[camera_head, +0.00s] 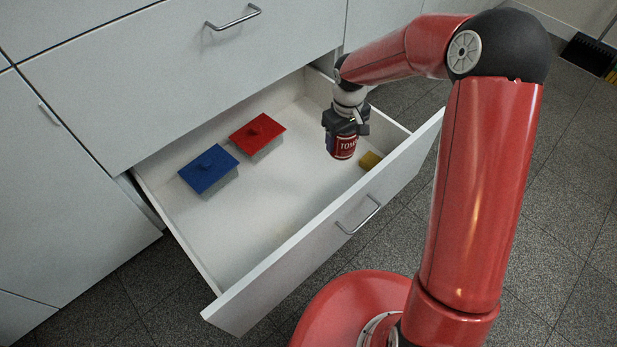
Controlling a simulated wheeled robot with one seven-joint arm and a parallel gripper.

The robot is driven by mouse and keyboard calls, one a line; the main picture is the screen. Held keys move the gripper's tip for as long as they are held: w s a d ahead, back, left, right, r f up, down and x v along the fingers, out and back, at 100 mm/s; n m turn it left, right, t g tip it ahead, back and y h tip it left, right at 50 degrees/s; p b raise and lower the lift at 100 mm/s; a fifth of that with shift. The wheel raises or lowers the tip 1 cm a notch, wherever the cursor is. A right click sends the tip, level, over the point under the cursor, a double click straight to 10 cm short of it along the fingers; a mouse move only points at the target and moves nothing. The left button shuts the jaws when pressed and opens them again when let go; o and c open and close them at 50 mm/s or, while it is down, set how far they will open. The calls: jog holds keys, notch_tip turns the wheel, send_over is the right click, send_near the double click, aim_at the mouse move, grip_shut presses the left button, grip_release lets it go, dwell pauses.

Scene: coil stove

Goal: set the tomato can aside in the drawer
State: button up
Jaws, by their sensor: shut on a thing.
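The tomato can (345,148) is small and red with a white-lettered label. My gripper (342,132) points down and is shut on the can near its top. The can is inside the outline of the open drawer (290,205), toward its right end. I cannot tell for sure whether the can's bottom touches the drawer floor. The gripper's fingers are partly hidden by the dark gripper body and the can.
A blue lid-like piece (208,169) and a red one (257,133) lie in the drawer's left and back part. A yellow block (370,160) lies just right of the can. The drawer's middle and front left are clear. A closed drawer (190,70) is above.

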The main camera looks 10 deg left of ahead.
jog(key=f+b, duration=0.1)
jog(key=f, duration=0.9)
jog(key=f+b, duration=0.1)
jog(key=f, duration=0.4)
jog(key=shift+w+d+f+b, duration=0.25)
jog(key=shift+b, duration=0.05)
jog(key=shift+f+b, duration=0.4)
jog(key=shift+f, duration=1.75)
jog(key=shift+f, duration=0.2)
jog(key=o, duration=1.3)
notch_tip(320, 180, up, 13)
jog(key=shift+f+p, duration=0.2)
jog(key=shift+p, duration=0.85)
